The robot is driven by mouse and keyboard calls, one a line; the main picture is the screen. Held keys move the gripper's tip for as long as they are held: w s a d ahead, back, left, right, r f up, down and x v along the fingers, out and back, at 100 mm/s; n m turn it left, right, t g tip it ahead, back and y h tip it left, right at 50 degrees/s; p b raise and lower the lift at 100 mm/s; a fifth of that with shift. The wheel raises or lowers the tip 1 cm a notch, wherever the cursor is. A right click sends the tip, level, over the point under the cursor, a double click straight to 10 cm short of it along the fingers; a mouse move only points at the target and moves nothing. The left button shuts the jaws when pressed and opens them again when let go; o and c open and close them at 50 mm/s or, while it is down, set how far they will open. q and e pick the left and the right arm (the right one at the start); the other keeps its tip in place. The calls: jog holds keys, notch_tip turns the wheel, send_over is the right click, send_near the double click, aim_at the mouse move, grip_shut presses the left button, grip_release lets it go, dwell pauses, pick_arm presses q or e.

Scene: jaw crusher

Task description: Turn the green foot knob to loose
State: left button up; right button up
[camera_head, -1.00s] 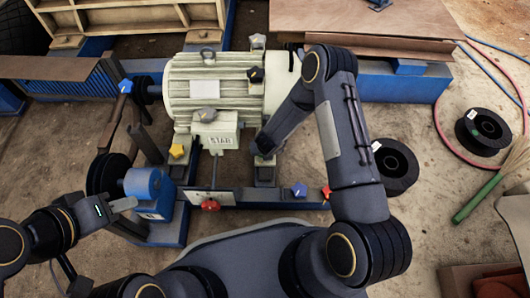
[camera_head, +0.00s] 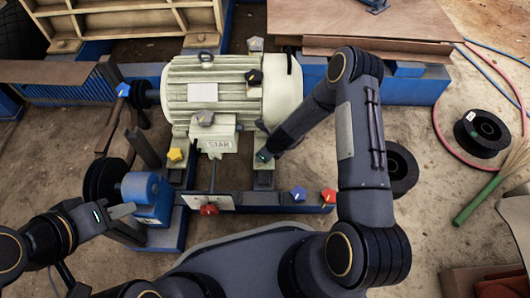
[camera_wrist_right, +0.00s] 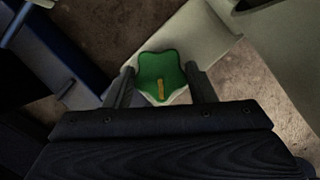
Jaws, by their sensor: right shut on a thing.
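The green foot knob (camera_wrist_right: 158,72) is a lobed knob with a yellow pointer mark, on a pale foot of the motor. In the right wrist view the pointer lies along the picture's vertical, tilted slightly. My right gripper (camera_wrist_right: 160,82) has one finger on each side of the knob and is shut on it. In the head view only a small green patch of the knob (camera_head: 263,156) shows by the right gripper's tip. My left gripper (camera_head: 122,211) is by the blue cylinder at the lower left, and its finger gap is not clear.
The cream motor (camera_head: 220,92) carries grey and black knobs. A yellow knob (camera_head: 175,155), a red knob (camera_head: 209,209), a blue knob (camera_head: 298,193) and an orange-red knob (camera_head: 329,196) sit around its base. A blue cylinder (camera_head: 141,187) stands near my left gripper. Cable spools lie at the right.

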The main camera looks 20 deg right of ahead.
jog(key=shift+n, duration=0.3)
jog(key=o, duration=1)
jog(key=shift+r, duration=0.15)
jog(key=shift+p+v, duration=1.8)
jog(key=shift+v, duration=1.95)
jog(key=shift+d, duration=0.1)
